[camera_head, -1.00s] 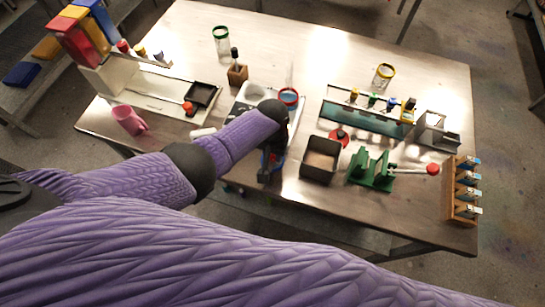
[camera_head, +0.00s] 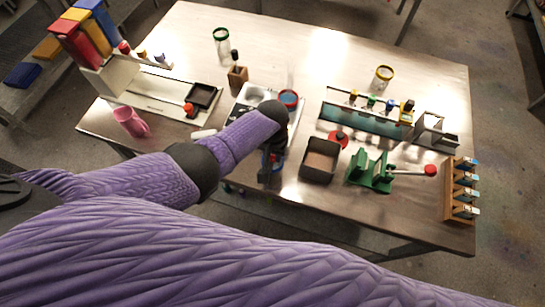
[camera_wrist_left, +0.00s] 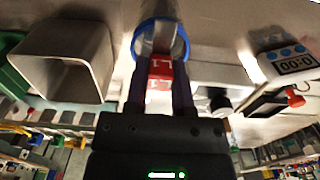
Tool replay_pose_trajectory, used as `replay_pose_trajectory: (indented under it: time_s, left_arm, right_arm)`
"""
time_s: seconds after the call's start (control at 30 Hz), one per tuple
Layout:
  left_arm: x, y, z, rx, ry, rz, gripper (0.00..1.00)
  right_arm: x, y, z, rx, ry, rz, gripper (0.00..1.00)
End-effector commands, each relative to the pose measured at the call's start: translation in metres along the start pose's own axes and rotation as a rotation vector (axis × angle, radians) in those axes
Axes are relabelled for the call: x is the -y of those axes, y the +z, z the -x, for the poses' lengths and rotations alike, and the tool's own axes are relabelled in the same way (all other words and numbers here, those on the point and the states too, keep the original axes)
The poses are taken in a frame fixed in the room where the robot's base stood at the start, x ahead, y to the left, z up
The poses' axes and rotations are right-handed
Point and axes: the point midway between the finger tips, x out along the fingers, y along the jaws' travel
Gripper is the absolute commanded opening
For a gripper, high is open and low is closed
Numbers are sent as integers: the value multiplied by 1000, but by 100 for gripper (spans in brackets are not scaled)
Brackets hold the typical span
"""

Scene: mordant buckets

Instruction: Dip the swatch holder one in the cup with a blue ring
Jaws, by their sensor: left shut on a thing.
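My left gripper (camera_wrist_left: 160,95) is shut on a red-labelled piece (camera_wrist_left: 160,68), which looks like swatch holder one. In the wrist view the cup with a blue ring (camera_wrist_left: 142,32) is directly beyond the fingertips. The held piece overlaps the ring's near edge, and a pale part runs across the opening; how deep it reaches inside I cannot tell. In the head view my left gripper (camera_head: 272,160) points down at the table's front edge, and my arm largely hides the cup. My right gripper is not in view.
A dark open box (camera_head: 320,160) and green stand (camera_head: 371,171) are right of the gripper. A wooden rack (camera_head: 460,190) holds several clips at right.

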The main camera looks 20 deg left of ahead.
Motion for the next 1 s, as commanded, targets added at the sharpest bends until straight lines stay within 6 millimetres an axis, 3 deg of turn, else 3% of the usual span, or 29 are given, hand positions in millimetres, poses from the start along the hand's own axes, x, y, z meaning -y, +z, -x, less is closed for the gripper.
replay_pose_trajectory:
  time_s: [0.3, 0.6, 1.0]
  left_arm:
    - [0, 0, -9, 0, 1, 0, 0]
    - [0, 0, 2, 0, 1, 0, 0]
    - [0, 0, -6, 0, 0, 1, 0]
  right_arm:
    - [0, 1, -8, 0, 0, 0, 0]
    - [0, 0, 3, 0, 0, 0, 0]
    - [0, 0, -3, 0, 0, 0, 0]
